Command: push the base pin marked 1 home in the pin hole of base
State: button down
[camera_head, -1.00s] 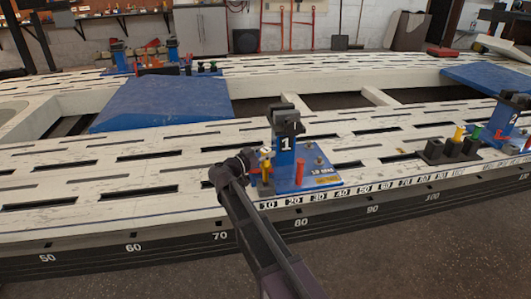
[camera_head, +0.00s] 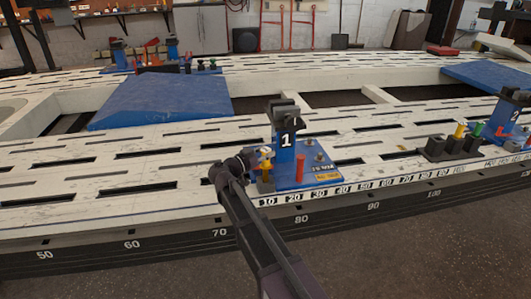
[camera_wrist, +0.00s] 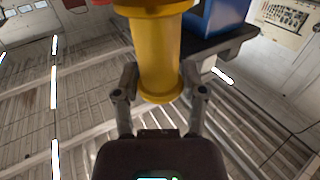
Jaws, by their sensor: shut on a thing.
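The base (camera_head: 322,176) marked 1 is a blue plate with a blue upright post (camera_head: 285,155) and a dark clamp on top. It sits on the near white rail. My gripper (camera_head: 263,160) is at the plate's left side. In the wrist view its fingers (camera_wrist: 160,92) are shut on a yellow flanged pin (camera_wrist: 155,50). The pin also shows small in the head view (camera_head: 266,166), above a dark block (camera_head: 265,185). I cannot tell how deep the pin sits, and its far end is hidden. No mark is readable on it.
A red pin (camera_head: 300,167) stands upright on the plate, just right of my gripper. A second base (camera_head: 508,118) marked 2 stands at the right, with dark blocks (camera_head: 434,147) beside it. The rail left of my gripper is clear.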

aim_at(265, 166)
jog(key=shift+f+b, duration=3)
jog(key=shift+f, duration=0.05)
dwell(0.4)
jog(key=shift+c, duration=0.4)
grip_release()
jog(key=shift+s+a, duration=0.1)
jog(key=v, duration=1.1)
jog(key=shift+s+a, duration=0.25)
dwell(0.3)
